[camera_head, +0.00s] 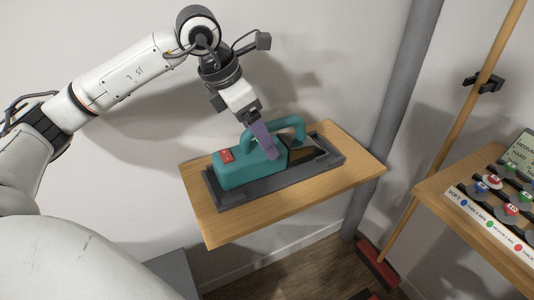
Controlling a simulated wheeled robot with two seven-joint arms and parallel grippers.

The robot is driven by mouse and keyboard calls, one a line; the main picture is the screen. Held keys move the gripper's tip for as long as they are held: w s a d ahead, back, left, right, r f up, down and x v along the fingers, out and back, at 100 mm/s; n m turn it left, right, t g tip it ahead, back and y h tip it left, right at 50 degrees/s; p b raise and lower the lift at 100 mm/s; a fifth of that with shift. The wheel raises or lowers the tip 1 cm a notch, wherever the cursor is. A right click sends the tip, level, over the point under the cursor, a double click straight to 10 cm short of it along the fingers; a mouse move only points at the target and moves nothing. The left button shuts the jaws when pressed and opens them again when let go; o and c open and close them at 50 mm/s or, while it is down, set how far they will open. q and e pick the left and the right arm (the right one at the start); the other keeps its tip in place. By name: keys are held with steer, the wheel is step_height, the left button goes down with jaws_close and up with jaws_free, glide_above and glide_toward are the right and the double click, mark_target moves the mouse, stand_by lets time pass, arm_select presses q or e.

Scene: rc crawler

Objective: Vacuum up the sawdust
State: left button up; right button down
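A teal handheld vacuum (240,170) with a red switch patch and a dark, see-through nozzle end lies in a dark grey tray (232,199) on a small wooden wall shelf (300,199). My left gripper (265,143) is over the vacuum at its looped handle, pointing down, with a purple finger against the near side of the handle. Only one finger shows clearly, so I cannot tell whether it is closed on the handle. My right gripper is not in view. I see no sawdust.
A grey vertical pipe (407,85) stands behind the shelf's right end. A broom (455,125) with a red head leans by the wall. At right, another wooden table (470,225) holds a labelled rack with coloured knobs. The wooden floor shows below.

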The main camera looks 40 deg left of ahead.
mark_target(268, 123)
arm_select(q)
steer(key=x, duration=0.6)
steer(key=shift+w+d+f, duration=0.1)
steer(key=shift+f, duration=0.05)
steer(key=c, duration=1.6)
step_height(268, 123, up, 10)
steer(key=shift+r+p, duration=0.1)
steer(key=shift+p, duration=0.3)
steer(key=shift+c, duration=0.2)
